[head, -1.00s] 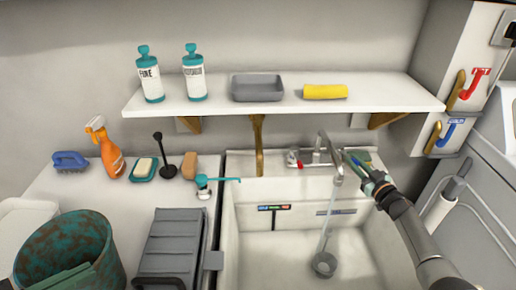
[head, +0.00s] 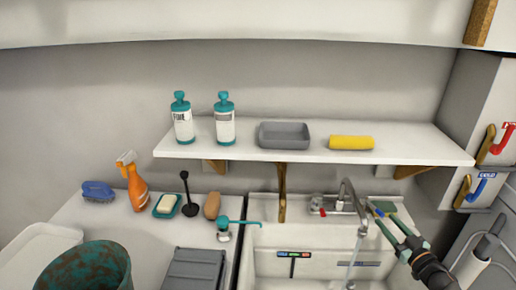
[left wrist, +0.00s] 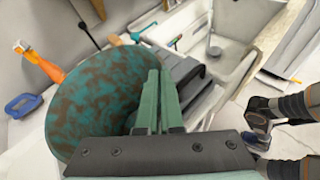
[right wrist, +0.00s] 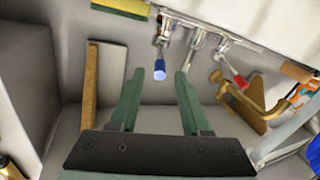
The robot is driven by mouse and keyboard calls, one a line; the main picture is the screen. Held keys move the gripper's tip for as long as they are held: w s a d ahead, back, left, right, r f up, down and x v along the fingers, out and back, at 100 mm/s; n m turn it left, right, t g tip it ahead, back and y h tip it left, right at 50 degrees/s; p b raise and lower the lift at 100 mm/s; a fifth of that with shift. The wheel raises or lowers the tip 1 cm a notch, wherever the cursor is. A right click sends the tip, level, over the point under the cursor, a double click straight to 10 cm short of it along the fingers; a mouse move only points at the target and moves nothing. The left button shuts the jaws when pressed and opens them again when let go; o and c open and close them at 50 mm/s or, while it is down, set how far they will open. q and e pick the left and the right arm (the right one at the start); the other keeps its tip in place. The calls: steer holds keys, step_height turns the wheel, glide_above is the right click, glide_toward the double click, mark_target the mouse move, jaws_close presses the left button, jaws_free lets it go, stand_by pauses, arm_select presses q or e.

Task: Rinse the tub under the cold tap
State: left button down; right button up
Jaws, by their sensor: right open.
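A teal bucket-like tub with brown stains (head: 92,268) is at the lower left, its lower part cut off. It is large in the left wrist view (left wrist: 100,100). My left gripper (left wrist: 158,78) has its fingers close together at the tub's wall and appears to pinch it. The tap (head: 346,190) stands at the sink's back edge, with a thin stream of water (head: 351,268) falling from its spout. Its blue cold handle (right wrist: 159,70) lies just beyond and between the fingertips of my right gripper (right wrist: 157,78), which is open and empty. The red handle (head: 322,212) is on the tap's other side.
A white sink (head: 300,262) is under the tap. A shelf (head: 400,150) overhangs it, with two bottles, a grey tray (head: 284,135) and a yellow roll. A spray bottle (head: 136,190), soap dish and brushes line the counter. A grey rack (head: 195,270) lies left of the sink.

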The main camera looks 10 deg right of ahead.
steer(key=s, duration=0.7)
steer(key=shift+s+p, duration=0.2)
steer(key=shift+p, duration=0.25)
